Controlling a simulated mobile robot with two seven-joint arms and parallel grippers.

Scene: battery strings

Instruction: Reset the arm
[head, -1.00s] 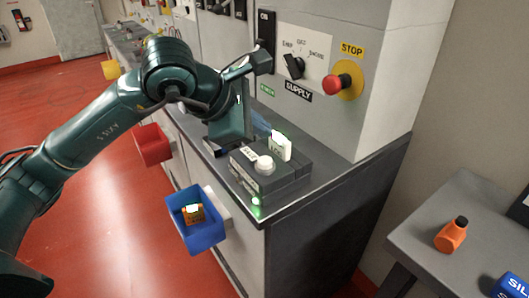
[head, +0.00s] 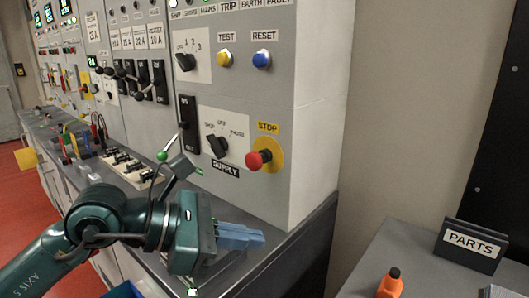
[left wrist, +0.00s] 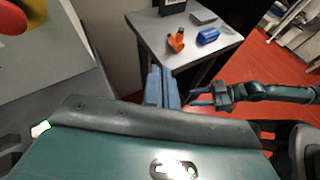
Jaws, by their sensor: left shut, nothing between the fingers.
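My left arm reaches in from the lower left in the head view. My left gripper (head: 262,238) is shut and empty, its blue fingers together and pointing right over the front of the grey bench. In the left wrist view the same fingers (left wrist: 163,74) lie side by side. My right gripper (left wrist: 201,96) shows only in the left wrist view, right of the left fingers. Its two blue fingers look apart with nothing between them. The small box at the bench corner is mostly hidden behind my left gripper in the head view.
The control cabinet carries a red STOP button (head: 258,160), a SUPPLY switch (head: 217,146) and a blue RESET button (head: 262,59). A blue item (left wrist: 208,36) lies there too.

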